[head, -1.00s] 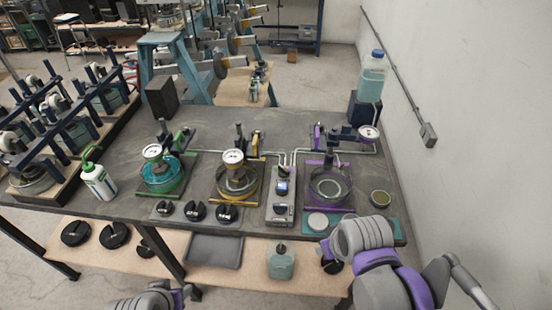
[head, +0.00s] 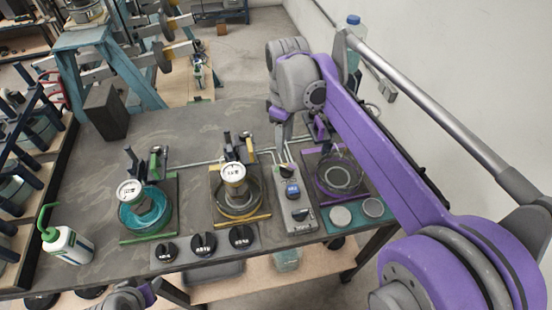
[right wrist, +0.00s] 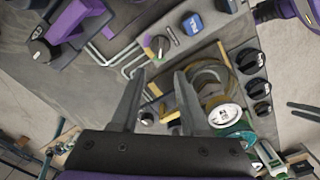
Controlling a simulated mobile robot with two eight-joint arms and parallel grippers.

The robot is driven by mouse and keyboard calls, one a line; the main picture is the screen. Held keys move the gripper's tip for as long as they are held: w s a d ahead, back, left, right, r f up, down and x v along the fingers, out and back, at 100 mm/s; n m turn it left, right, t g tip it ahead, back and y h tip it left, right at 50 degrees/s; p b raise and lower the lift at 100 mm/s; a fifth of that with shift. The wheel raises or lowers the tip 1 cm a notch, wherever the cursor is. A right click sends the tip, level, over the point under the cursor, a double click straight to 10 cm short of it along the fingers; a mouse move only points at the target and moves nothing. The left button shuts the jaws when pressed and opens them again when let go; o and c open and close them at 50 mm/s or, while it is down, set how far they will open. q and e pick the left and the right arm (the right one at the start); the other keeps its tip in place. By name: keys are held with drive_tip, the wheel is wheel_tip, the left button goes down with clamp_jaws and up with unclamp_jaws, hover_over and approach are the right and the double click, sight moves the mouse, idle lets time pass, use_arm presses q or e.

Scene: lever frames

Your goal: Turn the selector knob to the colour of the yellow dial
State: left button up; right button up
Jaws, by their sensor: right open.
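The selector panel (head: 293,203) is a grey box between the yellow and purple stations. Its far end carries a small dark selector knob (head: 285,168); in the right wrist view this knob (right wrist: 160,44) has coloured patches around it, but its pointing direction is too small to tell. The yellow dial (head: 233,173) is a white round gauge on the yellow-framed station; it also shows in the right wrist view (right wrist: 223,115). My right gripper (right wrist: 158,80) is open and empty above the bench, apart from the knob. My left gripper's fingers are out of view.
A blue knob (head: 292,190) sits nearer on the panel. Black knobs (head: 204,243) line the bench front. A green-station gauge (head: 130,190) and a purple-framed bowl (head: 340,177) stand either side. Thin pipes (head: 265,155) run behind. A green-capped bottle (head: 67,245) stands left.

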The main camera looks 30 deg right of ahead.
sight(284, 167)
wheel_tip(284, 167, down, 10)
drive_tip(key=shift+s+f, duration=0.1)
drive_tip(key=shift+f, duration=0.05)
drive_tip(key=shift+c, duration=0.3)
clamp_jaws()
drive_tip(key=shift+d, duration=0.1)
